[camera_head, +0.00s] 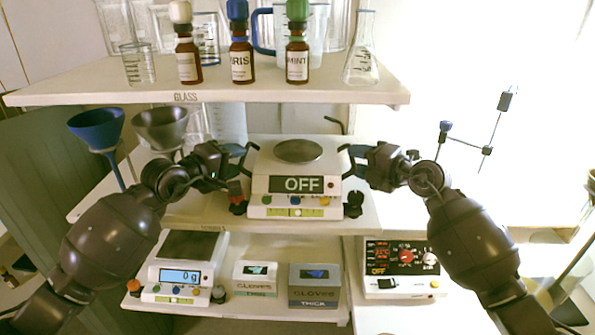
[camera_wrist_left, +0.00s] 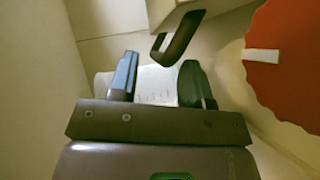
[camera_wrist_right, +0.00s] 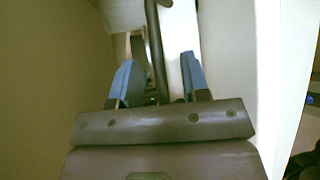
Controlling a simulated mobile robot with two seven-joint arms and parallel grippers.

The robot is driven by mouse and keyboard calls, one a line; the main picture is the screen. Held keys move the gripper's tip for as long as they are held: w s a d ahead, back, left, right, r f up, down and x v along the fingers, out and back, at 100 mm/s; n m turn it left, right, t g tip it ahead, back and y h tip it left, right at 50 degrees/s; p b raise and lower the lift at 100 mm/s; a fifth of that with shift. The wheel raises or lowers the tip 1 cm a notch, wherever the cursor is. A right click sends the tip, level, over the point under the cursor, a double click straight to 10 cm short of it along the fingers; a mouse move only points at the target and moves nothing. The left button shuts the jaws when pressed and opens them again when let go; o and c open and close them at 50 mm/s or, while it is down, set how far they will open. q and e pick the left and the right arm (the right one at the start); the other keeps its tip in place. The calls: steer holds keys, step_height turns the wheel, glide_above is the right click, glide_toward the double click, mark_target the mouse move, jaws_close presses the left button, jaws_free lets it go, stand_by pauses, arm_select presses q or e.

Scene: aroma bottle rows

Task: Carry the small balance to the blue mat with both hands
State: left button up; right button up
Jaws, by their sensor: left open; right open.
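A white balance (camera_head: 297,200) with a round metal pan and a display reading OFF stands on the middle shelf, with a dark handle on each side. My left gripper (camera_head: 240,160) is open beside its left handle; in the left wrist view this handle (camera_wrist_left: 181,38) lies just beyond the fingertips, nearer the right finger. My right gripper (camera_head: 357,160) is open at the right handle; in the right wrist view this handle (camera_wrist_right: 154,45) runs between the open fingers. A second balance (camera_head: 180,277), reading 0 g, stands on the lower shelf. I see no blue mat.
The upper shelf (camera_head: 200,90) above holds bottles, a flask and beakers. Blue (camera_head: 97,128) and grey (camera_head: 160,127) funnels stand at the left. Two glove boxes (camera_head: 315,285) and a device with a red dial (camera_head: 400,262) sit below. A thin stand (camera_head: 480,150) is at the right.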

mark_target(243, 157)
arm_select(q)
steer(key=shift+x, duration=1.55)
arm_select(e)
steer(key=shift+x, duration=0.95)
steer(key=shift+a, duration=0.1)
arm_select(q)
jaws_close()
arm_select(e)
jaws_close()
arm_select(q)
steer(key=shift+f, duration=0.1)
arm_select(e)
steer(key=shift+f, duration=0.1)
